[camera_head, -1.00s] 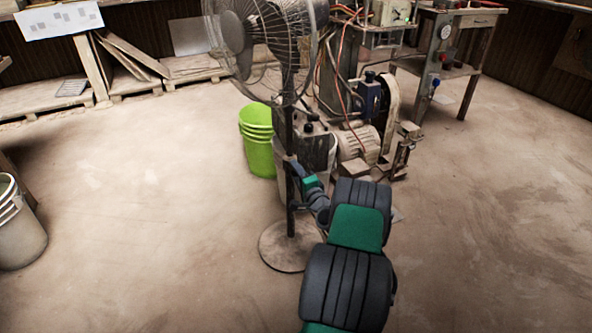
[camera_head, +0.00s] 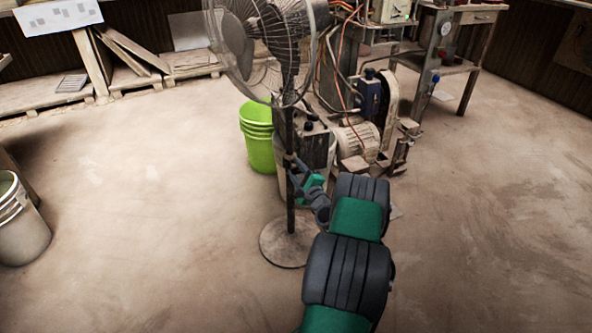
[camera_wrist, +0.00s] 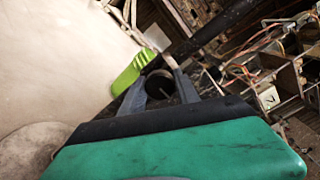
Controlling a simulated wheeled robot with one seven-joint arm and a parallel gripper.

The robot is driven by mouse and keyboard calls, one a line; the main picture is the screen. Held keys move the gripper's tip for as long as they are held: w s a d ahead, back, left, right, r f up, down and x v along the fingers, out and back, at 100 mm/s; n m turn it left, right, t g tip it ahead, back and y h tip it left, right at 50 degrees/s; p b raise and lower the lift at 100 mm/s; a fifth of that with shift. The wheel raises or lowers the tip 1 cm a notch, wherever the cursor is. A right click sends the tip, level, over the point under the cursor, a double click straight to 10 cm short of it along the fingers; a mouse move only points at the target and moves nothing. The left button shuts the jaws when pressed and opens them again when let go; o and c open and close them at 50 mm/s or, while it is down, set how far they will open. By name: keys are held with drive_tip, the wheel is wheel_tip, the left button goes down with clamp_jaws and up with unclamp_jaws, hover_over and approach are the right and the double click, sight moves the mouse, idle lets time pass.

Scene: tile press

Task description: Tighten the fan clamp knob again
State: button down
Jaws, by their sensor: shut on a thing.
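The pedestal fan (camera_head: 255,40) stands on a dark pole (camera_head: 290,215) with a round base (camera_head: 287,252). My gripper (camera_head: 291,163) is at the pole, a little above its middle. In the wrist view, my gripper's two grey fingers (camera_wrist: 161,82) are on either side of a dark round knob (camera_wrist: 159,88), closed on it. The clamp behind the knob is mostly hidden and dark. The pole runs diagonally to the upper right in that view (camera_wrist: 215,32).
A green bucket stack (camera_head: 258,140) stands just behind the pole. A dusty motor and pump (camera_head: 356,142) with loose hoses are close to its right. A pale bucket (camera_head: 20,225) is at far left.

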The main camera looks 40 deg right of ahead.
idle(0.3)
drive_tip(key=c, duration=0.9)
unclamp_jaws()
drive_tip(key=p+v, duration=0.2)
drive_tip(key=v, duration=0.5)
drive_tip(key=shift+s+a, duration=0.15)
drive_tip(key=shift+s, duration=0.2)
